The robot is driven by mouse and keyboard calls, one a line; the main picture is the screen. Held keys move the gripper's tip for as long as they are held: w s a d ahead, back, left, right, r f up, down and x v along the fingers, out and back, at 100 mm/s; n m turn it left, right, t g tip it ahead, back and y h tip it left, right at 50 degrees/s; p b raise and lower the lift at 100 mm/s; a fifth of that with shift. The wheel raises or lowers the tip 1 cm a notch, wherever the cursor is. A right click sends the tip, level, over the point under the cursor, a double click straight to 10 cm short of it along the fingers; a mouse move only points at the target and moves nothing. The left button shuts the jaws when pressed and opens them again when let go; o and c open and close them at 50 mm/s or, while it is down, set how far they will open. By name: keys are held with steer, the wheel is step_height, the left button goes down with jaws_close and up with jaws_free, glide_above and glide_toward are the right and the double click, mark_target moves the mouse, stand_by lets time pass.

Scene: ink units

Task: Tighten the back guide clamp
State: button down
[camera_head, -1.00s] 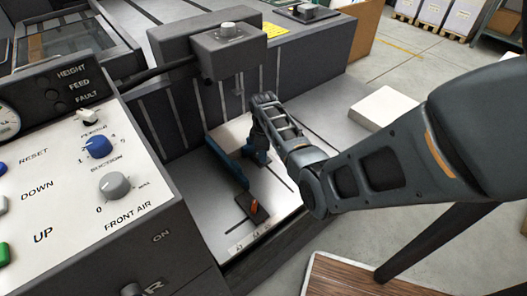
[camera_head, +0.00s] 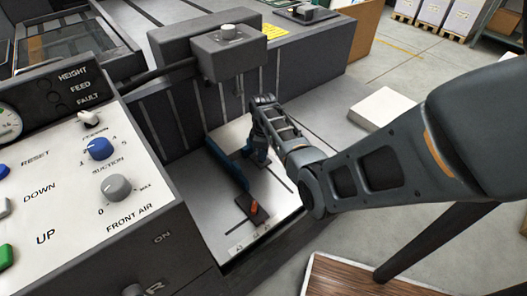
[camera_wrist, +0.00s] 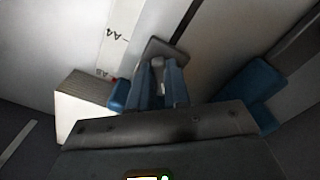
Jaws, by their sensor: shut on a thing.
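The long blue guide (camera_head: 227,164) stands on the pale feed table (camera_head: 278,207) in the head view. The front clamp, a dark block with an orange lever (camera_head: 254,208), sits by its near end. A dark plate (camera_wrist: 166,48) shows just beyond the fingertips. How far the lever is turned cannot be seen.
A control panel (camera_head: 75,200) with knobs and buttons stands at the left. A dark housing with a knob (camera_head: 228,48) overhangs the table's back. A white block (camera_head: 384,108) lies to the right of my gripper. A size scale marked A4 (camera_wrist: 115,38) runs along the table.

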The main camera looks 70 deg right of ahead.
steer(key=m+p, duration=0.1)
steer(key=m, duration=0.2)
steer(key=shift+a+r, duration=0.1)
steer(key=m+p, duration=0.1)
steer(key=m, duration=0.3)
steer(key=shift+w+a+m+p, duration=0.1)
steer(key=shift+a+m+p, duration=0.05)
steer(key=shift+m+p, duration=0.25)
steer(key=m, duration=0.4)
steer(key=shift+w+a+m+p, duration=0.1)
steer(key=shift+m+p, duration=0.2)
steer(key=m, duration=0.4)
steer(key=shift+w, duration=0.15)
steer(key=c, duration=1.1)
jaws_free()
